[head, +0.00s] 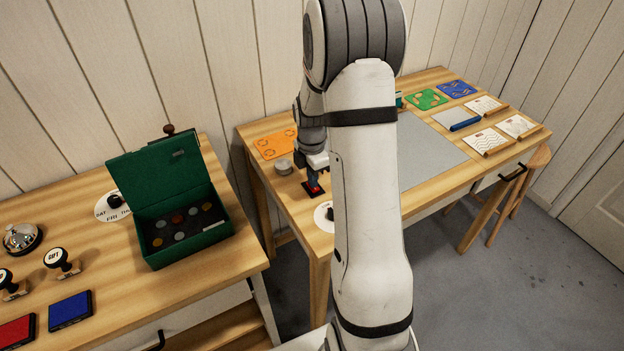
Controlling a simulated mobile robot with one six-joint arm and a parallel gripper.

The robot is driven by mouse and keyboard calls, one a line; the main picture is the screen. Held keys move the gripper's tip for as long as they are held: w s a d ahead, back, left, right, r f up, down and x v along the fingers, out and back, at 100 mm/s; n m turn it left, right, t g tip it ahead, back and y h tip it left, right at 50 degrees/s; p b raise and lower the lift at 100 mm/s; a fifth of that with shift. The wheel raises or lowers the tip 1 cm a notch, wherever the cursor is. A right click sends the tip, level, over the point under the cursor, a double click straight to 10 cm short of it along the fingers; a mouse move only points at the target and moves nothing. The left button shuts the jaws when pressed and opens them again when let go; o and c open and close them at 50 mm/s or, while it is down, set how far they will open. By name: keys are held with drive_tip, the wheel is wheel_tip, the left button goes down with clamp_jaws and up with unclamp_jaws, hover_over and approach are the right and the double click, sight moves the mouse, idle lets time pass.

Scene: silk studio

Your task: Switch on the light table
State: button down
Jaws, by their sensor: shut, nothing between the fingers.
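The light table's flat panel (437,152) is set in the wooden table on the right and looks plain grey, with no visible glow. My arm hides part of it. A small dark switch plate (309,192) with a bit of red on it lies near the left end of that table. My gripper (314,183) points down right over this plate, its fingers shut and empty. The fingertips cover much of the switch. I cannot tell whether they touch it or which way it is set.
A small grey round tin (284,167) and an orange stencil (275,144) lie close to my gripper. A white dial (322,217) sits in front, partly behind my arm. Green and blue stencils and white cards lie farther right. An open green box (190,240) stands on the left table.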

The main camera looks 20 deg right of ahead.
drive_tip(key=shift+r, duration=0.1)
drive_tip(key=shift+r+p, duration=0.35)
drive_tip(key=shift+r, duration=0.05)
wheel_tip(320, 180, up, 13)
drive_tip(key=shift+w+p, duration=0.35)
drive_tip(key=shift+a, duration=0.1)
drive_tip(key=s+a+r+m+t, duration=0.1)
drive_tip(key=s+a+r+m, duration=0.2)
drive_tip(key=s+m, duration=0.6)
drive_tip(key=s+a+r+m+t, duration=0.2)
drive_tip(key=s+a+m, duration=0.6)
drive_tip(key=s, duration=0.5)
drive_tip(key=shift+s+a+r+m+t, duration=0.25)
drive_tip(key=shift+r+m, duration=0.45)
drive_tip(key=shift+m, duration=0.4)
